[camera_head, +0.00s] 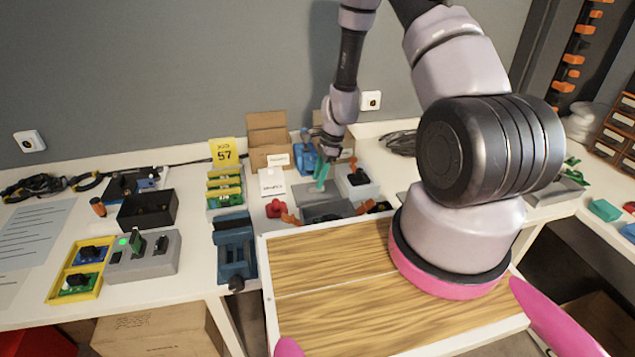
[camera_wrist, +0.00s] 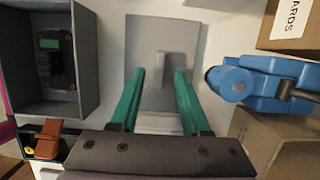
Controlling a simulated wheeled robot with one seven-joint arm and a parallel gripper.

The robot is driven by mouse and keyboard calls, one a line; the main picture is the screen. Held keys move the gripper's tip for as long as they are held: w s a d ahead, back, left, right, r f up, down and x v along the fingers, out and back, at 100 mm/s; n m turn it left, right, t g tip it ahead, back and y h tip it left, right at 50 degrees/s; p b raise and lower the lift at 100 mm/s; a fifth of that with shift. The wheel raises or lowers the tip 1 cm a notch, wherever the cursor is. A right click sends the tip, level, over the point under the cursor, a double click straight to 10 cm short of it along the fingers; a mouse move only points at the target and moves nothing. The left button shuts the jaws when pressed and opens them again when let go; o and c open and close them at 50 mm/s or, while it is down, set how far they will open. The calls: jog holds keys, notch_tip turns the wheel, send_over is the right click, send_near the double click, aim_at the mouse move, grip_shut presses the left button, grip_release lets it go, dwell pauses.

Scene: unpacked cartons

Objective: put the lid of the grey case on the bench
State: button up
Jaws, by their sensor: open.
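The lid (camera_wrist: 142,40) is a flat grey plate with a small raised grip (camera_wrist: 160,65) in its middle. In the wrist view it appears to lie flat on the white bench, beside the grey case (camera_wrist: 88,60). The case is open, with a dark board with a green part inside; it also shows in the head view (camera_head: 325,211). My gripper (camera_wrist: 160,73) is open, its two green fingers spread over the lid on either side of the grip, apart from it. It also shows in the head view (camera_head: 321,174). I cannot tell its height exactly.
A blue device (camera_wrist: 262,85) and cardboard boxes (camera_wrist: 290,25) stand close behind the lid. A brown-orange clip (camera_wrist: 48,130) lies near the case. On the bench (camera_head: 185,195) stand a black bin (camera_head: 147,211), a yellow tray (camera_head: 60,283) and a blue vise-like tool (camera_head: 236,250).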

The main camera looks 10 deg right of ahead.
jog(key=v, duration=1)
notch_tip(320, 180, up, 14)
jog(key=n+t, duration=0.2)
jog(key=n, duration=0.1)
send_over(327, 190)
jog(key=s+r+n+t, duration=0.1)
jog(key=s+r+n, duration=0.35)
jog(key=r, duration=0.85)
jog(key=s+d+r+n+t, duration=0.1)
jog(key=s+r+n+t, duration=0.1)
jog(key=s+r, duration=0.4)
jog(key=s+d+r+n+t+h, duration=0.1)
jog(key=s+r+n+t, duration=0.1)
jog(key=s+r+n, duration=0.2)
jog(key=s+r, duration=0.3)
jog(key=s, duration=0.5)
jog(key=shift+r, duration=0.35)
